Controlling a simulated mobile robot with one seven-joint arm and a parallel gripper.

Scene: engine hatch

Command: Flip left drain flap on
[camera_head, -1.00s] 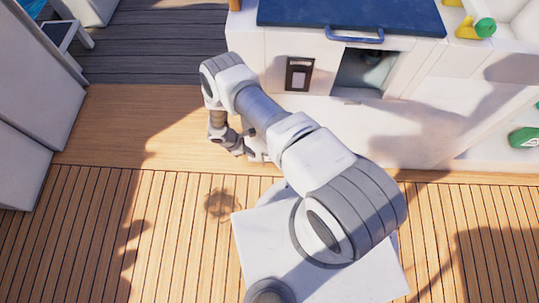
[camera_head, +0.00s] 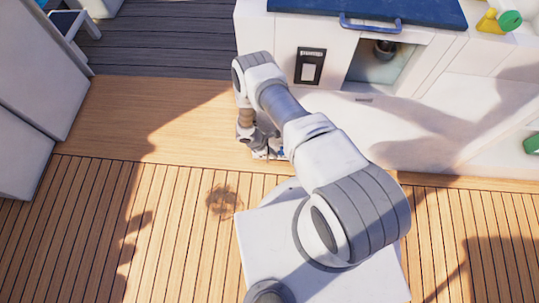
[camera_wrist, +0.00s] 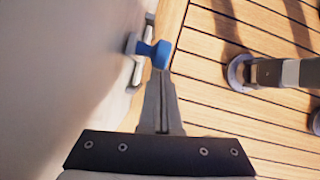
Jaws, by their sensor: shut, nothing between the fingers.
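A small blue handle (camera_wrist: 158,52) stands out from a pale fitting (camera_wrist: 138,62) at the foot of the white wall in the wrist view. It looks like a drain flap, but whether it is the left one I cannot tell. My gripper (camera_wrist: 161,76) is shut and empty, with its fingertips right at the blue handle; I cannot tell whether they touch. In the head view my gripper is low beside the cabinet's left end, mostly hidden by my arm, with a speck of blue (camera_head: 281,152) beside it.
The white cabinet (camera_head: 420,130) has a black switch panel (camera_head: 310,66), an open recess (camera_head: 385,66) and a blue lid (camera_head: 400,12) with a handle. Green and yellow items lie at right. Wooden decking (camera_head: 100,215) is clear at left. Grey round-footed posts (camera_wrist: 240,72) show in the wrist view.

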